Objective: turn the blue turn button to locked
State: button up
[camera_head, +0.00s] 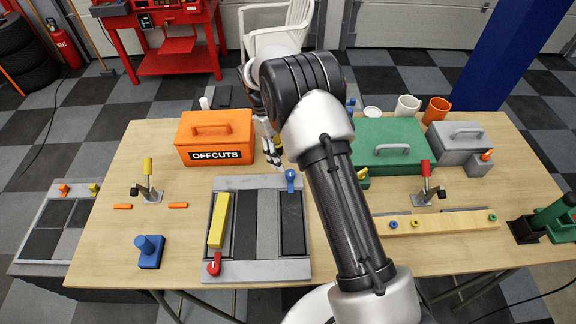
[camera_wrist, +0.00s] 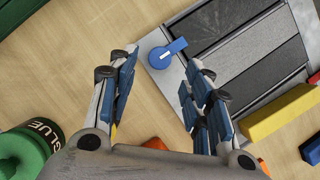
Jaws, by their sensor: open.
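The blue turn button (camera_head: 290,178) sits at the far right corner of a grey slotted frame (camera_head: 235,183). In the wrist view the blue turn button (camera_wrist: 163,55) has a round hub with a white line, and its lever points to the upper right, towards the dark panels. My gripper (camera_head: 273,150) is above the table, just left of and behind the button in the head view. In the wrist view my gripper (camera_wrist: 160,75) is open and empty, with the button showing beyond the gap between its fingertips. I see no contact with the button.
A red turn button (camera_head: 214,265) and a yellow bar (camera_head: 219,220) are on the frame's left side. An orange OFFCUTS box (camera_head: 190,130) stands left of my gripper. A green case (camera_head: 375,135) stands to the right. A green glue bottle (camera_wrist: 25,150) shows in the wrist view.

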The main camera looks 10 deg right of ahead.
jog(key=v, duration=0.7)
jog(key=shift+r, duration=0.1)
jog(key=s+d+r+m+t+y+b, duration=0.2)
jog(key=s+r+m+t, duration=0.15)
jog(key=s+r, duration=1.2)
jog(key=s+f+m+t+b, duration=0.2)
jog(key=s+m+t, duration=0.1)
jog(key=s, duration=1.4)
jog(key=shift+s+d+t, duration=0.4)
jog(key=shift+d+t, duration=0.05)
jog(key=shift+t, duration=0.4)
